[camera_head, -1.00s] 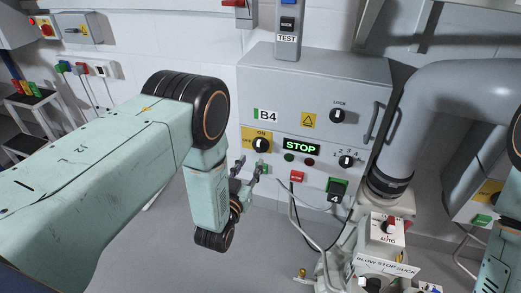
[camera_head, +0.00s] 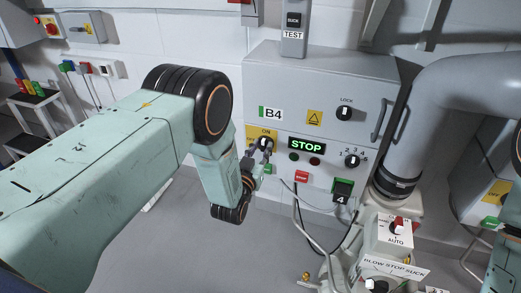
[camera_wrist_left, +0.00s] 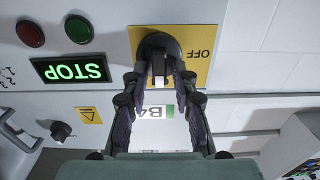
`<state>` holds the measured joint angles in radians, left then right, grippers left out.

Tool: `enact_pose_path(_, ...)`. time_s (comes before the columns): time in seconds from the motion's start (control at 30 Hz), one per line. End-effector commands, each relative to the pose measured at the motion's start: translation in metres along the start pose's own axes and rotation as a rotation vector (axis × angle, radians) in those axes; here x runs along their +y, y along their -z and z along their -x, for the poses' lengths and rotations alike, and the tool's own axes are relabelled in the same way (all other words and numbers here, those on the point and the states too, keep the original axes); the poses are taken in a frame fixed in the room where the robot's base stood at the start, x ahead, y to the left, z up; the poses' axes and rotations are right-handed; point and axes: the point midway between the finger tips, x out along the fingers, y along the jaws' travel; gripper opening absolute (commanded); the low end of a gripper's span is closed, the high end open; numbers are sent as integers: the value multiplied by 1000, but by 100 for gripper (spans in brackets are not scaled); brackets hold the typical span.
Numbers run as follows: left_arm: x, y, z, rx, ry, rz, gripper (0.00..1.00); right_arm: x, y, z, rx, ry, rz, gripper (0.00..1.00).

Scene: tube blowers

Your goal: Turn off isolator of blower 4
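The blower 4 isolator is a black rotary knob (camera_head: 265,142) on a yellow plate (camera_head: 252,133) marked ON and OFF, on the grey B4 cabinet (camera_head: 320,85). In the left wrist view, which is upside down, the knob (camera_wrist_left: 158,50) has its white-marked grip towards the B4 label, away from OFF. My left gripper (camera_head: 260,151) is at the knob, partly covering it. In the left wrist view its fingers (camera_wrist_left: 159,84) are apart, one on each side of the knob's grip; contact cannot be told. My right gripper is out of view.
A green STOP display (camera_head: 307,145), a red stop button (camera_head: 301,176), a LOCK knob (camera_head: 344,113) and a numbered selector (camera_head: 352,160) share the panel. A large grey pipe (camera_head: 455,85) stands to the right. Cables hang below the panel.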

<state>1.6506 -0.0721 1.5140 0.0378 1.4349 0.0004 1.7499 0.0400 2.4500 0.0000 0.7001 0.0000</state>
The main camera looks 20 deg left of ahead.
Motion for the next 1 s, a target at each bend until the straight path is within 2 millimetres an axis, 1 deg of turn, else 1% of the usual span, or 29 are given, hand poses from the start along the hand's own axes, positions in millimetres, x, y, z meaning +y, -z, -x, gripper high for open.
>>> enact_pose_path(0.03,0,0,0,0,0,0,21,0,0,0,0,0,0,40)
enact_pose_path(0.2,0,0,0,-1,0,0,6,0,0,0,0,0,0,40)
enact_pose_path(0.3,0,0,0,-1,0,0,0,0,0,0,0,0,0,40)
enact_pose_path(0.73,-1,0,0,-2,0,29,0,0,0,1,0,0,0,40)
enact_pose_path(0.87,-1,0,0,-2,0,86,0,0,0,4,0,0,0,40)
enact_pose_path(1.0,-2,0,1,-2,1,184,0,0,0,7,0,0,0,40)
